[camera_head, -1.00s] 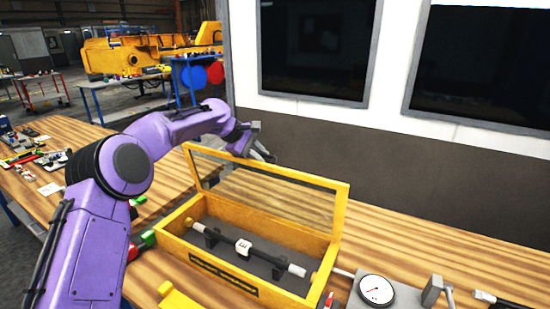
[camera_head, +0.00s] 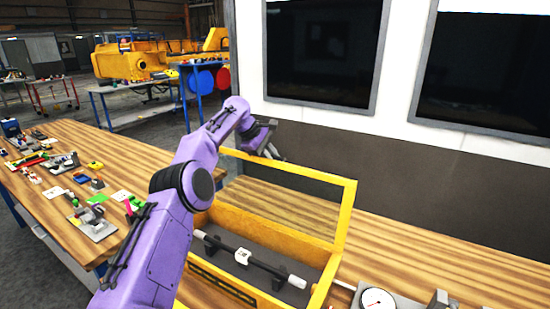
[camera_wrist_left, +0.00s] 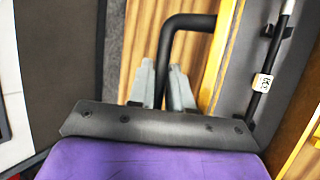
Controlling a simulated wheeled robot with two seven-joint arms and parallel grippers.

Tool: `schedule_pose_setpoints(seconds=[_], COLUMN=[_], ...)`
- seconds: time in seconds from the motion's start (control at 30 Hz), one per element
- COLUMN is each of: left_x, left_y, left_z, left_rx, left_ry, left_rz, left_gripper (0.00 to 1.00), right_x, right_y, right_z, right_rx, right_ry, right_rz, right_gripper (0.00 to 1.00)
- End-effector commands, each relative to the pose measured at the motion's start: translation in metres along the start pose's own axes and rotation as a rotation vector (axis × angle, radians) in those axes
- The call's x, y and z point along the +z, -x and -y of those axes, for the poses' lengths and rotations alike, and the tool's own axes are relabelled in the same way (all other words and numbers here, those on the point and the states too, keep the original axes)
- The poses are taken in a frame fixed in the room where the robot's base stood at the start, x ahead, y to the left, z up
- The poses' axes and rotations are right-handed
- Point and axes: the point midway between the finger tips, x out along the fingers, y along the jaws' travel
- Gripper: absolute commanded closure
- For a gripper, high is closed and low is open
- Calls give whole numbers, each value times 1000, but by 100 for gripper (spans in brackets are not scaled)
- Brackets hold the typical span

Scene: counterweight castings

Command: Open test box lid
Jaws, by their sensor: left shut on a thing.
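The yellow test box (camera_head: 322,284) stands on the wooden table, with a dark bar bearing a white tag (camera_head: 243,256) inside. Its lid (camera_head: 320,177), a yellow frame with a clear pane, stands raised along the back edge. My left gripper (camera_head: 274,152) is at the lid's top edge, left of its middle. In the left wrist view, the gripper's grey fingers (camera_wrist_left: 164,88) are shut on a bent black handle (camera_wrist_left: 188,20) next to the yellow frame. My left arm hides the box's left end. My right gripper is not in view.
A dial gauge (camera_head: 376,300) sits right of the box. Small parts and cards, including a green card (camera_head: 96,198), lie on the table at the left. A wall with dark windows (camera_head: 322,55) rises behind the box. The table right of the lid is clear.

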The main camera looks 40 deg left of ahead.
Motion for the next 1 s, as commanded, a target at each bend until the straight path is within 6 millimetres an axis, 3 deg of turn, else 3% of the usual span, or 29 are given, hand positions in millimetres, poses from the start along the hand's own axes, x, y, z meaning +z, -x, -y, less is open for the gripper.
schedule_pose_setpoints(seconds=[0.23,0.27,0.3,0.33,0.9,1.0], left_x=[-1,-1,-1,-1,0,-5], left_y=[-4,-4,-4,-4,-2,8], left_z=[3,3,3,3,1,2], left_rx=[-11,-11,-11,-11,-4,2], left_ry=[1,0,0,0,-1,7], left_rz=[1,1,0,0,0,-4], left_gripper=[100,74,61,60,60,60], right_x=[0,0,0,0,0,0], right_y=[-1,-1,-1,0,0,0], right_z=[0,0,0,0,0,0], right_rx=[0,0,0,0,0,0], right_ry=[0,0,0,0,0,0], right_rz=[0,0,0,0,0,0], right_gripper=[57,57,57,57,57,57])
